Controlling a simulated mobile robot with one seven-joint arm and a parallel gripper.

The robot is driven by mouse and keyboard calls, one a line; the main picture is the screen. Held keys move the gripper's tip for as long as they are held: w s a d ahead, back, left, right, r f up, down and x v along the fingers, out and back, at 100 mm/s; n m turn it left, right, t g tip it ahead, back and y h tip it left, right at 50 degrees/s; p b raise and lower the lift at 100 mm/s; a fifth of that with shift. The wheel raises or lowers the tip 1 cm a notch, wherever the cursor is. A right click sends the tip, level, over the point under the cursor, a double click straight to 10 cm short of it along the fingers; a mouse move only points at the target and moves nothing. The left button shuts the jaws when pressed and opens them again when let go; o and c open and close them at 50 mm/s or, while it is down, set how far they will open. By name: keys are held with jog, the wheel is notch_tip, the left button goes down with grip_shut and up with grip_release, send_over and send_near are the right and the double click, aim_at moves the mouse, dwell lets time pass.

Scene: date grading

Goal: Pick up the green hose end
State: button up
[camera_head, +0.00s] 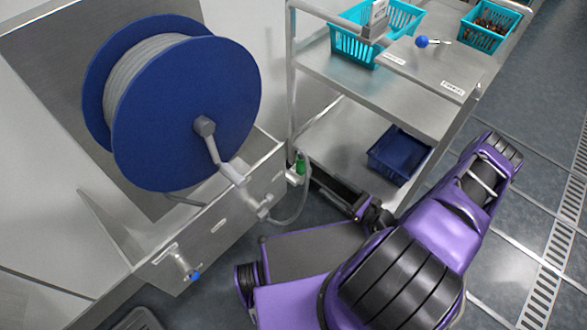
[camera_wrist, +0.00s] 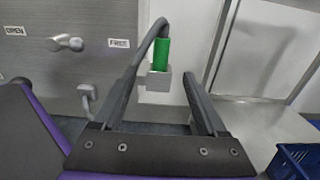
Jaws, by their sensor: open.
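The green hose end (camera_head: 301,164) sits upright at the right end of the steel cabinet under the hose reel. In the wrist view the green hose end (camera_wrist: 162,54) rests in a small grey holder block (camera_wrist: 158,82), with a grey hose (camera_wrist: 148,42) curving from its top down to the left. My gripper (camera_head: 316,178) is open and reaches toward it from the lower right. In the wrist view my gripper's two fingers (camera_wrist: 160,76) point forward on either side of the holder, with nothing between them gripped. The left finger overlaps part of the hose.
A blue hose reel (camera_head: 185,115) with a crank stands above the steel cabinet (camera_head: 215,230). A steel cart (camera_head: 335,150) stands close on the right, with a dark blue bin (camera_head: 398,155) on its lower shelf and turquoise baskets (camera_head: 358,47) above. Cabinet valve handles (camera_wrist: 66,43) project at left.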

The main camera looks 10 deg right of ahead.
aim_at(304, 165)
jog(key=x, duration=1.7)
jog(key=shift+w+f+b, duration=0.1)
jog(key=shift+f+b, duration=0.15)
jog(key=shift+b, duration=0.15)
grip_shut()
